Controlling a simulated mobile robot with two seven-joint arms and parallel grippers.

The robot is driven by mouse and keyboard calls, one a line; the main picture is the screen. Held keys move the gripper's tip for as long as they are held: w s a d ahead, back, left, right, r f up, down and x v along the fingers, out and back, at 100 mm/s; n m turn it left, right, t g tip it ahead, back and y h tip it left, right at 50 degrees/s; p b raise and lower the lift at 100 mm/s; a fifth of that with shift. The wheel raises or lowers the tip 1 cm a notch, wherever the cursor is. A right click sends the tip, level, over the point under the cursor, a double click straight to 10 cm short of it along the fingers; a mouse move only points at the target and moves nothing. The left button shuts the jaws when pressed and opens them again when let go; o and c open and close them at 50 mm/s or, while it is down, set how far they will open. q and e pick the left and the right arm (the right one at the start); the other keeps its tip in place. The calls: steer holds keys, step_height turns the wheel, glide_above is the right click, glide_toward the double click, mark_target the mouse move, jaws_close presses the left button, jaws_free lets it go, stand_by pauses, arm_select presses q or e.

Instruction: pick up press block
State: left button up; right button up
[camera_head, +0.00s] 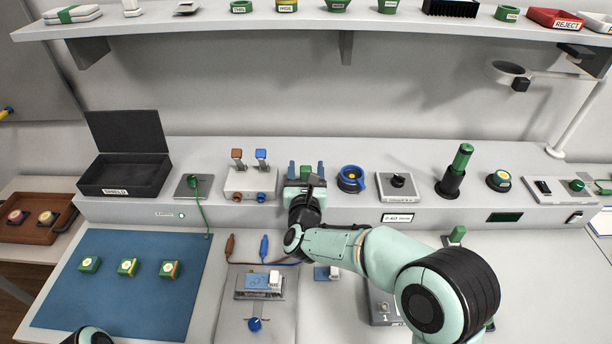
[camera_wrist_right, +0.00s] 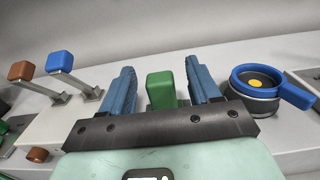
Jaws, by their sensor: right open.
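A green block (camera_head: 305,172), which I take to be the press block, stands on the raised ledge at the back of the bench. It also shows in the right wrist view (camera_wrist_right: 161,90), upright between two blue fingers. My right gripper (camera_head: 305,168) is open, with one finger on each side of the block. In the wrist view gaps show between the block and both fingers, so it is not gripped. The block's lower part is hidden behind the gripper's dark palm. My left gripper is out of view; only a piece of my left arm shows at the bottom left.
A box with brown and blue levers (camera_head: 250,182) stands just left of the gripper. A blue-handled round cup (camera_head: 351,179) stands close on its right. A black open case (camera_head: 125,172) is farther left. A blue mat (camera_head: 130,300) carries several green blocks.

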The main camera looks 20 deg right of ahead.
steer(key=x, duration=0.2)
steer(key=shift+w, duration=0.4)
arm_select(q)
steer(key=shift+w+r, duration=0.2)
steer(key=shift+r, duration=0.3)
arm_select(e)
steer(key=shift+s, duration=0.1)
steer(key=c, duration=1.1)
steer(key=shift+o, duration=0.2)
arm_select(q)
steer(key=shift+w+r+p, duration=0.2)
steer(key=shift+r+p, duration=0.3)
steer(key=shift+p, duration=0.1)
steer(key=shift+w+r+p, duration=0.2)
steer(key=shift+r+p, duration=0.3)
steer(key=shift+p, duration=0.05)
arm_select(e)
step_height(320, 180, up, 20)
